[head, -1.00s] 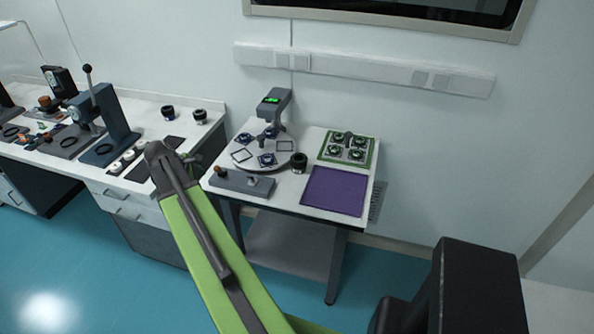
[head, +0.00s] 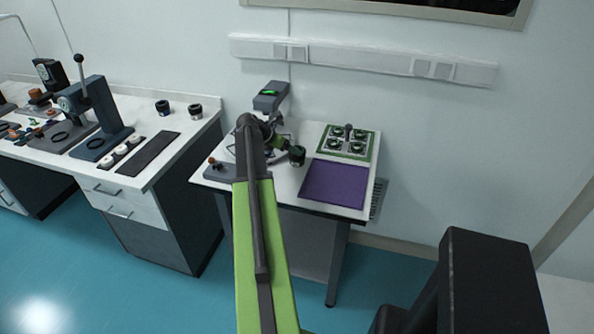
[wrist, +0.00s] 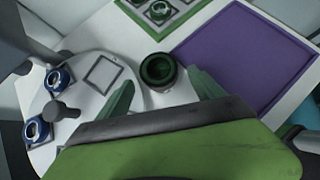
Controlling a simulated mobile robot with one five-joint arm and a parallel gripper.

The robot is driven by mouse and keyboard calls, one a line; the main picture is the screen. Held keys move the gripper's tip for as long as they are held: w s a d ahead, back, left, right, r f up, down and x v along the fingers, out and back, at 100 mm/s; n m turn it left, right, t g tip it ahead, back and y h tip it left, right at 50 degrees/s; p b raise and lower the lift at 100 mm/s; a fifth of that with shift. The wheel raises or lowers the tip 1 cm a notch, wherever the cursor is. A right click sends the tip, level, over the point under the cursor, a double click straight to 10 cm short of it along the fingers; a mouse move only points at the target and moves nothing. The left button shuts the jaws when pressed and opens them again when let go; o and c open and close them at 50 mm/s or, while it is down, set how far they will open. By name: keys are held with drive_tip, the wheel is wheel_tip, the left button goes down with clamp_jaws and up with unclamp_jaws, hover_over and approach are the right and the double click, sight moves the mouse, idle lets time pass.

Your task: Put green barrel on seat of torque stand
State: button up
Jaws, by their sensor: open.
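The green barrel (head: 297,156), short, dark and ring-topped, stands upright on the white table. In the wrist view the barrel (wrist: 160,70) shows from above with a green rim and dark hollow. My gripper (wrist: 163,92) is open, its two green fingers to either side and short of the barrel, with nothing between them. In the head view my gripper (head: 284,144) is just left of the barrel. A grey device with a green display (head: 270,96) stands at the back; I cannot tell whether it is the torque stand. A grey base (head: 219,171) at the front left is partly hidden by my arm.
A purple mat (head: 334,185) lies right of the barrel. A green-edged tray (head: 346,141) with several round parts is behind it. A round plate (wrist: 92,105) with square frames and blue-ringed parts is left. Another bench (head: 150,176) with presses stands further left.

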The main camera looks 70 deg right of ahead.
drive_tip(key=shift+x, duration=0.9)
drive_tip(key=b+x, duration=0.3)
drive_tip(key=x, duration=0.1)
drive_tip(key=shift+d+f+b, duration=0.2)
drive_tip(key=shift+f+b, duration=0.1)
drive_tip(key=shift+b, duration=0.1)
drive_tip(key=shift+s+d+f, duration=0.1)
drive_tip(key=shift+d+f, duration=0.05)
drive_tip(key=shift+d, duration=0.1)
drive_tip(key=shift+r, duration=0.2)
drive_tip(key=c, duration=1.5)
drive_tip(key=shift+o, duration=0.2)
wheel_tip(320, 180, up, 5)
drive_tip(key=p, duration=0.4)
drive_tip(key=shift+f, duration=0.25)
drive_tip(key=s+a+r+p, duration=0.6)
drive_tip(key=s+a+p, duration=0.1)
drive_tip(key=s+a, duration=0.1)
drive_tip(key=shift+r, duration=0.2)
